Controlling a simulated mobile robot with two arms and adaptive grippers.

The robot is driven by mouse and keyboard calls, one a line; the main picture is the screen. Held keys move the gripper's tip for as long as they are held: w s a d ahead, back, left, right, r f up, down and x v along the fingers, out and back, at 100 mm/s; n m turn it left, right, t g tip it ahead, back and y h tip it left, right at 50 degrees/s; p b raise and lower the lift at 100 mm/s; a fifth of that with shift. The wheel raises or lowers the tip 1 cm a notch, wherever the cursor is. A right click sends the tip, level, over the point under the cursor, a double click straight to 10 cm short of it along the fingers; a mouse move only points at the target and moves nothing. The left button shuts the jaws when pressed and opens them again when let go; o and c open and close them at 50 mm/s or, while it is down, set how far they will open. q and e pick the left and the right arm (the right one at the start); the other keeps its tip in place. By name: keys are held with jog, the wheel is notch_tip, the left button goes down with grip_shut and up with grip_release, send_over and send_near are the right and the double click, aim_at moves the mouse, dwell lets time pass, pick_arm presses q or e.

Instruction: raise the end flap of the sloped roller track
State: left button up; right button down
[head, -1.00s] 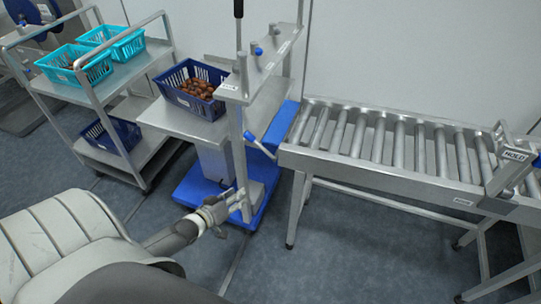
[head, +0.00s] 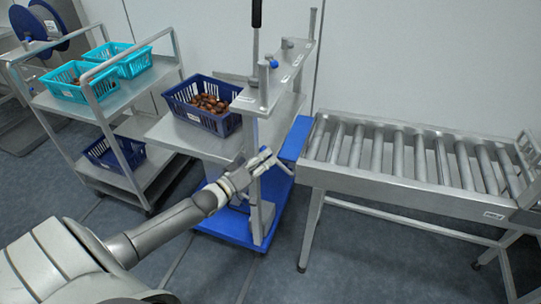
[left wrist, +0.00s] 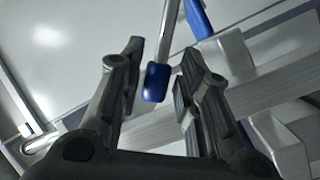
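The sloped roller track (head: 400,190) stands at the right in the head view. A blue end flap (head: 296,138) is at its left end, beside the lift cart. A metal lever (head: 284,168) sticks out below the flap. The left wrist view shows the lever's blue grip (left wrist: 157,83) between the fingers of my left gripper (left wrist: 160,62), with gaps on both sides. In the head view my left gripper (head: 263,162) is open at the lever's end and hides the blue grip. My right gripper is not in view.
The lift cart has a blue base (head: 225,229), a metal post and a tabletop bearing a dark blue crate (head: 193,117) of dates. A shelf trolley (head: 128,98) with turquoise crates stands at the left. Open floor lies in front of the track.

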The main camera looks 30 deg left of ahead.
pick_arm(q)
jog(key=shift+w+d, duration=0.15)
jog(key=shift+w, duration=0.65)
jog(key=shift+w+d, duration=0.1)
jog(key=shift+w, duration=0.7)
grip_shut()
